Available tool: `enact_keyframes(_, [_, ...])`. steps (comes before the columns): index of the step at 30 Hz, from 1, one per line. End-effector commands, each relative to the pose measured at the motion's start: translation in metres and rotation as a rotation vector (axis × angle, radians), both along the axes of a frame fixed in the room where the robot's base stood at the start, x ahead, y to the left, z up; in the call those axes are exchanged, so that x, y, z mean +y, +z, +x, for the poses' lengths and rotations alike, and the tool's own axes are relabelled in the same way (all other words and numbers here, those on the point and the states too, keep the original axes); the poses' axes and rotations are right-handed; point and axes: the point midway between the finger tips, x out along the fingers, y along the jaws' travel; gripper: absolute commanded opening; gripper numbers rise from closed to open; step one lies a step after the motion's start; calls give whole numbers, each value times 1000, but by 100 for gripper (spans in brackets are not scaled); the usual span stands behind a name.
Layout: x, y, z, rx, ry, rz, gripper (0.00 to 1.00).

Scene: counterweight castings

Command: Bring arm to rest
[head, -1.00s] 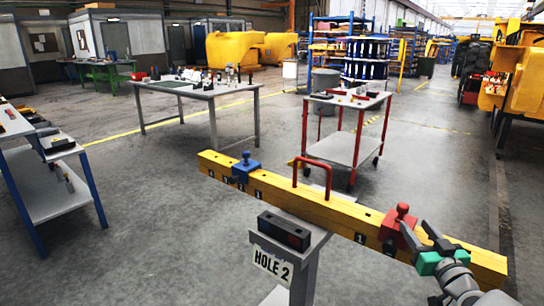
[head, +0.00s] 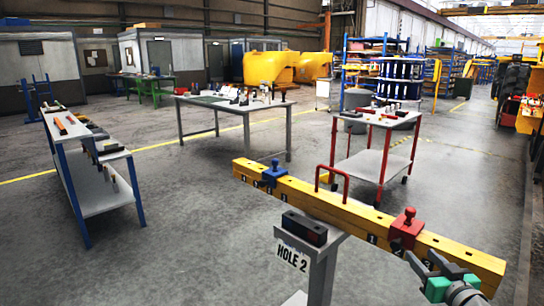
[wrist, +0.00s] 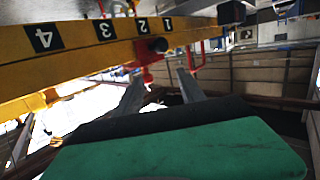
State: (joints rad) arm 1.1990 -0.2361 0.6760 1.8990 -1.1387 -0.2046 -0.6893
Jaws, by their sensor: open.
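My gripper (head: 432,266) is at the lower right of the head view, in front of the yellow beam's right end. Its grey fingers are apart with nothing between them. In the wrist view the two fingers (wrist: 160,88) point away above the green part of my gripper. The yellow beam (head: 345,210) rests on a grey stand. A red block with a knob (head: 406,230) sits on its right half, just beyond my gripper and apart from it. A blue block with a knob (head: 273,175) sits near its left end. The wrist view shows the beam (wrist: 90,48) with numbers.
A grey stand (head: 322,272) bears a "HOLE 2" sign and a dark block (head: 305,229). A blue-legged bench (head: 105,200) is at left, a grey table (head: 190,99) behind, and a red trolley (head: 362,165) beyond the beam. Floor between them is clear.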

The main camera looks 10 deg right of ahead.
Motion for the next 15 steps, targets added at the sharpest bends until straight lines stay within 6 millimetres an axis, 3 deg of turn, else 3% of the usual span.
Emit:
enact_keyframes(5, [54, -2, 22, 138, 101, 14, 46])
enact_keyframes(9, [113, -9, 31, 311, 189, 23, 46])
enact_keyframes(13, [179, -12, 21, 524, 257, 25, 46])
enact_keyframes(15, [217, -10, 2, 665, 274, 21, 46])
